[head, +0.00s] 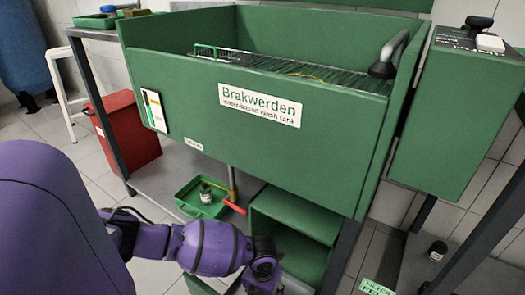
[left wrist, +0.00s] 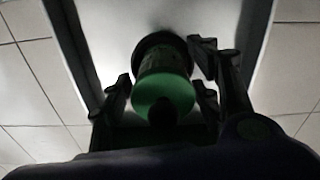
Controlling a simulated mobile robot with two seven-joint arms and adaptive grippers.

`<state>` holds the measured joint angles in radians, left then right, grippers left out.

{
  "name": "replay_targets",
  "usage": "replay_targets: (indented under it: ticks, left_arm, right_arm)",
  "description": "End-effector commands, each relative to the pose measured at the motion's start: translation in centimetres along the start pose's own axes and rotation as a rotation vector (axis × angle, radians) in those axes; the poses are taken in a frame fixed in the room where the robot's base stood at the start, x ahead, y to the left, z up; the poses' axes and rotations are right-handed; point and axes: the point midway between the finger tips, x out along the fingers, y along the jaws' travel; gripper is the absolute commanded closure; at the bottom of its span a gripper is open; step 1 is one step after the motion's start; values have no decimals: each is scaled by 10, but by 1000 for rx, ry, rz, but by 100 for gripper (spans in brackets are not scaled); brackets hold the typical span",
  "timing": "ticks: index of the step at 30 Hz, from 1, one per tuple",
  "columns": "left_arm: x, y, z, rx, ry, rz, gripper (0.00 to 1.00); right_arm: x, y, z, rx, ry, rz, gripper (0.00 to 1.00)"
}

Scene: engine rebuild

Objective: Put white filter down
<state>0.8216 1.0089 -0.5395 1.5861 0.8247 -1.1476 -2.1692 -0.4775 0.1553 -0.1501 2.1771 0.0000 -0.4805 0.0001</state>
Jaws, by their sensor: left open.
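In the left wrist view, a short cylinder (left wrist: 165,90) with a green end and a dark rim lies between the fingers of my left gripper (left wrist: 160,84). The fingers stand apart on either side of it, and I cannot tell whether either one touches it. A pale grey surface lies behind it. No plainly white filter can be made out, and I cannot tell whether this cylinder is the filter. In the head view, my purple left arm reaches in low beside the green open box under the tank; its fingers are not clear there. My right gripper is not in view.
A green wash tank (head: 185,95) stands above a grey lower shelf (head: 150,185). The shelf carries a green tray (head: 182,196) with a small dark jar (head: 206,192) and the green open box (head: 295,215). A red bin (head: 125,135) stands left. Another jar (head: 437,250) sits right.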

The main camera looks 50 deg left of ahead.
Motion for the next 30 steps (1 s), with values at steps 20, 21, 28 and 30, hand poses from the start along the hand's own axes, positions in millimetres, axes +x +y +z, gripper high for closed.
replay_targets:
  ticks: [20, 21, 28, 30]
  left_arm:
    - [-115, 0, 0, 1, -2, -1, 43]
    - [-118, 0, 0, 1, -1, 0, 43]
    - [-123, 0, 0, 0, 1, 0, 43]
    - [-123, 0, 0, 0, 1, 0, 43]
  right_arm:
    - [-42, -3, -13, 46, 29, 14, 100]
    - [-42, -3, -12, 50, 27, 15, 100]
    - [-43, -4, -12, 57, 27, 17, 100]
    - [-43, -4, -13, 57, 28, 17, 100]
